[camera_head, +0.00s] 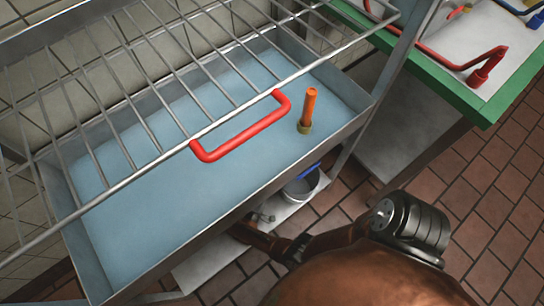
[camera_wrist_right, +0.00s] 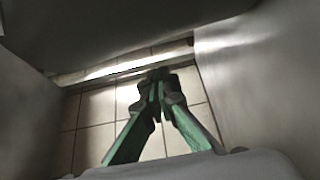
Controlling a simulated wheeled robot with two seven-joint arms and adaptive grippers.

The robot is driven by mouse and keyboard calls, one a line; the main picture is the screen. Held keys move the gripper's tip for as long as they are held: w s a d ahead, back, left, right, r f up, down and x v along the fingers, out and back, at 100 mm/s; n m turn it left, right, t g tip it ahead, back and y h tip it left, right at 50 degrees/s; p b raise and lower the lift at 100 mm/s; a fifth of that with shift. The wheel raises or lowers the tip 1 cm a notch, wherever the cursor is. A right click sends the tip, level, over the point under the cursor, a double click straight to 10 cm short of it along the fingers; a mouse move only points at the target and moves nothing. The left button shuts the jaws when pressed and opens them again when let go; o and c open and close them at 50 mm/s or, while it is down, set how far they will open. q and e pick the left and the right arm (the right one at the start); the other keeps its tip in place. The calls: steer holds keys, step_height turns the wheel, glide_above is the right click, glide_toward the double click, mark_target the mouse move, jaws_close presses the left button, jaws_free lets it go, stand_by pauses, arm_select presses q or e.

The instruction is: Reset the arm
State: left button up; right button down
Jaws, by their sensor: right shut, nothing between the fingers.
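My right gripper (camera_wrist_right: 157,88) shows in the right wrist view with its green fingers together at the tips and nothing between them. It points at a beige tiled surface between grey walls. In the head view a brown arm of mine runs from the lower right toward the front of the metal basin (camera_head: 205,226). Its far end is low beside and partly hidden by the basin, and I cannot make out the fingers there. My left gripper is not in view.
A wire rack (camera_head: 120,104) with a red handle (camera_head: 240,127) lies over the blue-floored basin. An orange-handled object (camera_head: 308,106) stands at the basin's right. A grey bucket (camera_head: 302,186) sits on a low shelf below. A green-edged table (camera_head: 440,72) is at upper right.

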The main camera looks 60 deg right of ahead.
steer(key=v, duration=0.6)
steer(key=shift+a+r, duration=0.2)
steer(key=shift+r, duration=0.05)
steer(key=shift+w, duration=0.1)
